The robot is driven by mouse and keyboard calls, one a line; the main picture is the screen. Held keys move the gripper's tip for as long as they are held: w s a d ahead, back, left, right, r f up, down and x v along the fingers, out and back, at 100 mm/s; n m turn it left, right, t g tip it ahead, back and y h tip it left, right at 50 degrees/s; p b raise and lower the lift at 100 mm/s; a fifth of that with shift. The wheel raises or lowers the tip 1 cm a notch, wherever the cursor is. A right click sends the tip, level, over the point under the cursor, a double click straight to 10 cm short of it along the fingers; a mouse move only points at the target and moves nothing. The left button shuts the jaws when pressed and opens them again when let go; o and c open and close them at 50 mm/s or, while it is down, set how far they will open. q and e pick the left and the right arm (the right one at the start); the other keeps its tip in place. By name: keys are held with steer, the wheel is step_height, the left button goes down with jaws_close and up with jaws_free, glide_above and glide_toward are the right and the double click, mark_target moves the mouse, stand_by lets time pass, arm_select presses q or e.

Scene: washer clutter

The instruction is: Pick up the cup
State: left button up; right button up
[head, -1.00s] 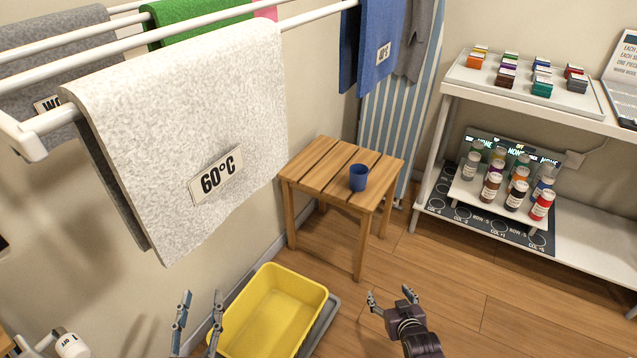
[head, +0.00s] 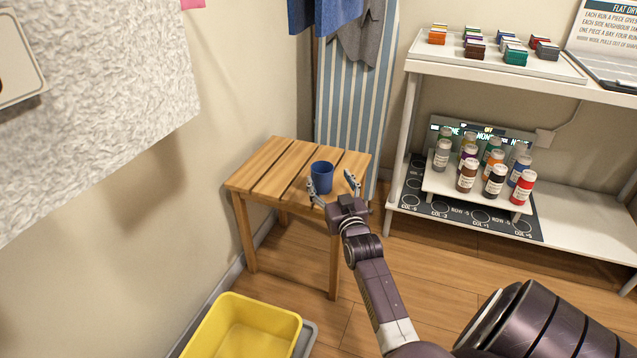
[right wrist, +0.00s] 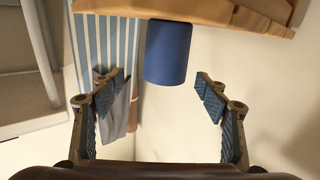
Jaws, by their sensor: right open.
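I see no contact between the fingers and the cup. My left gripper is not in view.
A yellow tub (head: 243,330) sits on the floor in front of the stool. A white shelf (head: 590,228) with several small bottles stands at the right. A striped ironing board (head: 352,105) leans behind the stool. A pale towel (head: 95,95) hangs at the left.

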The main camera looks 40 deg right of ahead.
steer(key=shift+w+d+f, duration=0.1)
steer(key=shift+w, duration=0.15)
steer(key=b+x, duration=0.1)
steer(key=x, duration=0.1)
steer(key=b+x, duration=0.2)
steer(key=shift+w+a+f, duration=0.15)
steer(key=shift+a, duration=0.05)
steer(key=shift+w+d, duration=0.2)
steer(key=shift+w, duration=0.15)
steer(key=c, duration=1.2)
